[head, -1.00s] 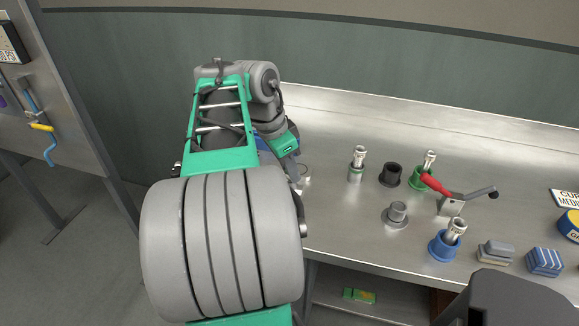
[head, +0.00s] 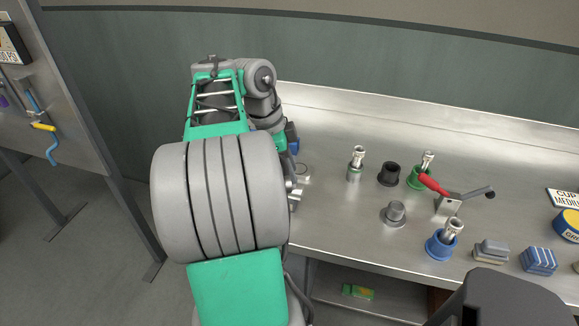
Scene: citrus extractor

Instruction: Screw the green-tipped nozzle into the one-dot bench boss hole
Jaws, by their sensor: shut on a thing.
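My arm covers the left end of the bench, and my gripper is hidden behind its thick grey link. I cannot see the jaws or anything in them. A round ring-like fitting (head: 303,169) shows on the bench just right of my arm; I cannot make out any dots, so I cannot tell if it is the one-dot boss. A pale nozzle-like piece (head: 357,157) stands upright in a grey holder with a green band (head: 354,173). Similar pieces stand in a green cup (head: 417,179) and a blue cup (head: 440,244). I cannot tell which nozzle is green-tipped.
A black cup (head: 388,175) and a grey stepped boss (head: 396,214) stand mid-bench. A red-handled lever clamp (head: 447,205) stands to their right. Grey (head: 490,252) and blue-striped (head: 538,261) blocks lie near the front edge. The back of the bench (head: 440,135) is clear.

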